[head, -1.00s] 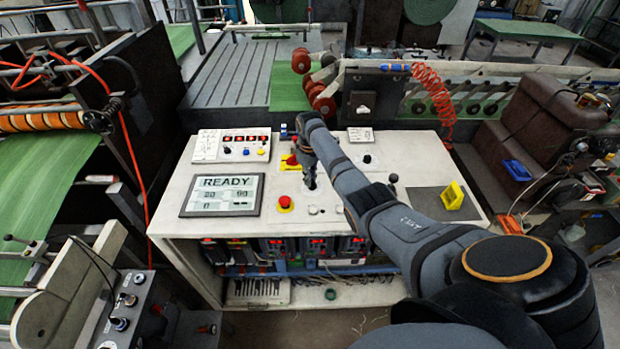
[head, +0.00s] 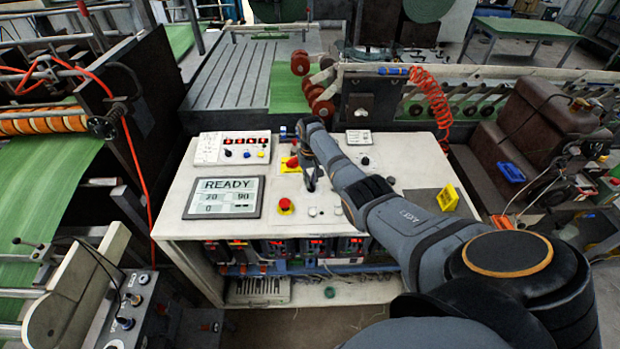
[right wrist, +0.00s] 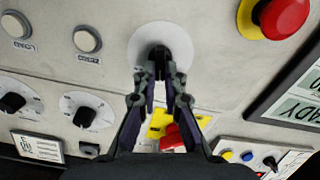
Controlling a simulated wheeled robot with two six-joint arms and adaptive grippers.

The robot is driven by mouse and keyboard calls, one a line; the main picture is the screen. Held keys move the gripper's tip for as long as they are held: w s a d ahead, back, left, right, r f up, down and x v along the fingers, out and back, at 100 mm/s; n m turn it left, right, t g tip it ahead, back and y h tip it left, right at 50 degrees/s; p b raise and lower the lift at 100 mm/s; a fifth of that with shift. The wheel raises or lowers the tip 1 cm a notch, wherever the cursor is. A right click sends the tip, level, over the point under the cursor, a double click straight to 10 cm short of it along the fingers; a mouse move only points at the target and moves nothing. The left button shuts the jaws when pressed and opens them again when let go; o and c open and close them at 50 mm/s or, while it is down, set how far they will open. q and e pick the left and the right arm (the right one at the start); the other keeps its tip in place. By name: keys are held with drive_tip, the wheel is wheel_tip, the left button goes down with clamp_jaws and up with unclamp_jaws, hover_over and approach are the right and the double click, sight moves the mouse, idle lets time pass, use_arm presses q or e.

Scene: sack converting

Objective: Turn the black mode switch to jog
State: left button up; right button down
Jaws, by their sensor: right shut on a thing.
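The black mode switch (right wrist: 160,56) sits on a round white plate (right wrist: 181,43) in the right wrist view. My right gripper (right wrist: 160,70) is shut on its knob, with a fingertip on each side. The fingertips hide part of the knob, and I cannot read which position it points to. In the head view my right gripper (head: 311,183) reaches down onto the middle of the white control panel (head: 240,174) and covers most of the switch. My left gripper is in neither view.
A red emergency stop (head: 285,204) is close by, beside the READY display (head: 224,197). A red-and-yellow switch (right wrist: 172,135) lies behind the fingers. Two push buttons (right wrist: 88,40) and two black dials (right wrist: 84,116) are on the wrist view's left. A yellow object (head: 448,197) stands at the panel's right.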

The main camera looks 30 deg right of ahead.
sight(311, 182)
drive_tip(key=shift+d+m+p, duration=0.15)
drive_tip(key=shift+m+p, duration=0.2)
drive_tip(key=shift+m, duration=0.85)
drive_tip(key=c, duration=1.4)
unclamp_jaws()
drive_tip(key=shift+c, duration=0.2)
wheel_tip(311, 182, up, 12)
